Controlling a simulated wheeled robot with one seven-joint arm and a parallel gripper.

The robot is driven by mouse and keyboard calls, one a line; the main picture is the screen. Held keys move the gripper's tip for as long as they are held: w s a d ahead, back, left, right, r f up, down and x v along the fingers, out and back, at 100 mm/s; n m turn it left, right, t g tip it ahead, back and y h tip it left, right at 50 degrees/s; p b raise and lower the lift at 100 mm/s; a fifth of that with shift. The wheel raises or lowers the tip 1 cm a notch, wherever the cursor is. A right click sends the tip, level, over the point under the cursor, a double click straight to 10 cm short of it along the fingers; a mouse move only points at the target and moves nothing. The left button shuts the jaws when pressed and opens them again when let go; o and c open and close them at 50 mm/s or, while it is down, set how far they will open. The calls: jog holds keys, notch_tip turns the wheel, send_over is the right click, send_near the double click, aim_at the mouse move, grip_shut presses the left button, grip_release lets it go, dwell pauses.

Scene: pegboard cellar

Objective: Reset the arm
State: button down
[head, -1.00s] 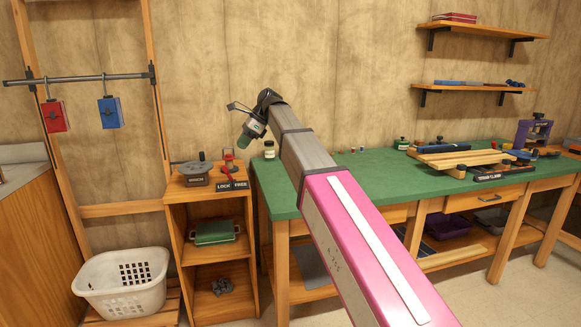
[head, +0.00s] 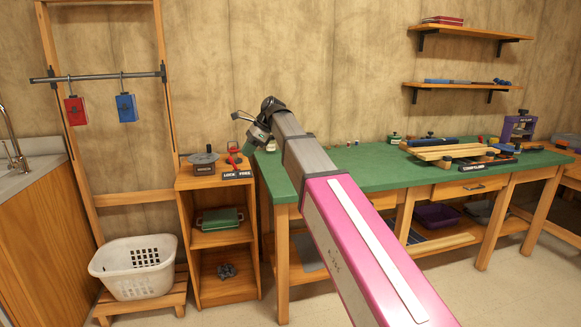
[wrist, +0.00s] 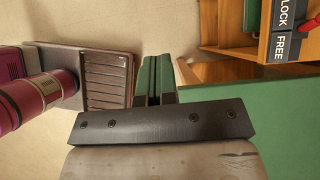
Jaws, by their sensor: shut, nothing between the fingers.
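My arm reaches out over the near left part of the green-topped workbench (head: 370,172). My gripper (head: 248,148) is at the arm's far end, bent downward, in front of the bench's left end and the small shelf unit. In the wrist view its two green fingers (wrist: 153,80) lie side by side, closed, with nothing seen between them. No object hangs from it.
The shelf unit (head: 222,245) holds a vise and a LOCK/FREE sign. A white basket (head: 135,285) stands on a low wooden stand. Red and blue boxes (head: 126,108) hang from a rail. Clamped boards (head: 455,152) lie on the bench. Open floor is at lower right.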

jog(key=s+d+f+n+t+h, duration=0.1)
jog(key=s+d+f+n, duration=0.15)
jog(key=d+f, duration=0.85)
jog(key=s+d+f+n+h, duration=0.2)
jog(key=d+f+n, duration=0.35)
jog(key=f, duration=0.95)
jog(key=s+d+f+n+h, duration=0.3)
jog(key=s+d+f+n, duration=0.3)
jog(key=s+d+f, duration=0.9)
notch_tip(320, 180, down, 3)
jog(key=d, duration=0.2)
jog(key=shift+d+n, duration=0.3)
jog(key=shift+d, duration=0.05)
